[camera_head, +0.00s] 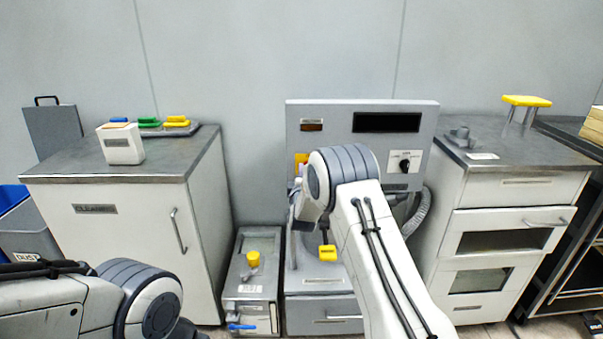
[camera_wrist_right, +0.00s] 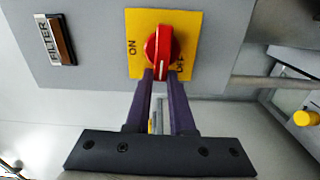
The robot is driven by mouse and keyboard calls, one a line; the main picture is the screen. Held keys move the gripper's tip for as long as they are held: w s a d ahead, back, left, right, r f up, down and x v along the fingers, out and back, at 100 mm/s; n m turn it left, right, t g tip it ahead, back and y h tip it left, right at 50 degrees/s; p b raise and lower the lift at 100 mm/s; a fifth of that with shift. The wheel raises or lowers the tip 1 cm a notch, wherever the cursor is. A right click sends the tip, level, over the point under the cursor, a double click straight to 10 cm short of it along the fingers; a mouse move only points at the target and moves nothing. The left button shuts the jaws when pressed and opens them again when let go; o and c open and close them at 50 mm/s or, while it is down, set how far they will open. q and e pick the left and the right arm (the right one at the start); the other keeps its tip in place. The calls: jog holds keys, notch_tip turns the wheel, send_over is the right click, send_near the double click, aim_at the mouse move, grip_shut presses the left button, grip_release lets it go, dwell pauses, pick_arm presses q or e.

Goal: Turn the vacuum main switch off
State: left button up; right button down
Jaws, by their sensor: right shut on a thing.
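The vacuum main switch is a red rotary knob (camera_wrist_right: 158,50) on a yellow plate (camera_wrist_right: 200,25) marked ON at left and OFF at right in the right wrist view. The knob's grip stands upright in that view, with a white mark at its lower end. My right gripper (camera_wrist_right: 161,76) is shut on the knob, its two purple fingers at the knob's lower part. In the head view a piece of the yellow plate (camera_head: 301,158) shows on the grey machine; my right arm hides the knob and fingertips. My left arm is at the lower left, its gripper out of view.
The grey machine (camera_head: 340,117) has a black selector (camera_head: 404,165) at right and a hose (camera_head: 419,212) beside it. A CLEANING cabinet (camera_head: 110,235) stands left and a drawer cabinet (camera_head: 520,190) right. A low grey unit with a yellow knob (camera_head: 253,259) is on the floor.

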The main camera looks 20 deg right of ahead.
jog(key=shift+f+n, duration=0.15)
jog(key=shift+n, duration=0.25)
jog(key=c, duration=0.8)
grip_release()
jog(key=v, duration=1)
jog(key=shift+s+a+b, duration=0.1)
jog(key=shift+s+b, duration=0.15)
jog(key=shift+b, duration=0.05)
